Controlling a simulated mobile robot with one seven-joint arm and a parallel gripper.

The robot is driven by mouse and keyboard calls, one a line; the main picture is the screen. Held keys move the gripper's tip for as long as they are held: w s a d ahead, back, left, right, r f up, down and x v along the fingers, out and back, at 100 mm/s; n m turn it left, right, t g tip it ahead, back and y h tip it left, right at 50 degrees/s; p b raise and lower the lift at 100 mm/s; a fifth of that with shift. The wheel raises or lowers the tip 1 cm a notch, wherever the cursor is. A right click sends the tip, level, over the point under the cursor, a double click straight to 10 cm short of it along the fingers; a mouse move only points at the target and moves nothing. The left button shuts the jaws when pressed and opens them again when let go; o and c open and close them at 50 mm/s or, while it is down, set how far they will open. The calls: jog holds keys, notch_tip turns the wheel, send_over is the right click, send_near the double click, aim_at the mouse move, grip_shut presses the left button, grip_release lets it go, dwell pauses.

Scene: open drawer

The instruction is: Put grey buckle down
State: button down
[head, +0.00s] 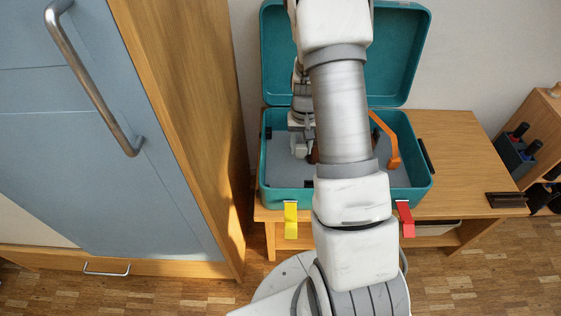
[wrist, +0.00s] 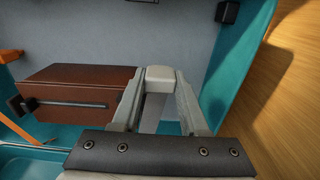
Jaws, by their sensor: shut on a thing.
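The grey buckle (wrist: 160,74) is a small pale grey block between the fingertips in the wrist view. My gripper (wrist: 160,80) is shut on it. In the head view my gripper (head: 301,150) is inside the open teal case (head: 290,197), over the left half of its grey floor. My arm hides much of the case there, and the buckle cannot be made out. In the wrist view the grey case floor lies beyond the buckle; whether the buckle touches it I cannot tell.
A brown box (wrist: 75,88) with a dark bar lies in the case, left of my gripper in the wrist view. An orange handle (head: 385,138) is at the right. Yellow (head: 291,220) and red (head: 405,219) latches hang in front. A tall cabinet (head: 190,120) stands left.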

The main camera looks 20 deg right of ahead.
jog(key=shift+w+a+f+b, duration=0.55)
jog(key=shift+w+a+f, duration=0.2)
jog(key=shift+f, duration=0.5)
jog(key=shift+w+a+f+b, duration=0.5)
jog(key=shift+w+a+f, duration=0.2)
jog(key=shift+f, duration=0.6)
jog(key=shift+w+a+f+b, duration=0.55)
jog(key=shift+w+a+f, duration=0.15)
jog(key=shift+f, duration=0.55)
jog(key=shift+f+b, duration=0.4)
jog(key=shift+f, duration=0.25)
jog(key=shift+c, duration=2.1)
grip_release()
jog(key=shift+r, duration=0.1)
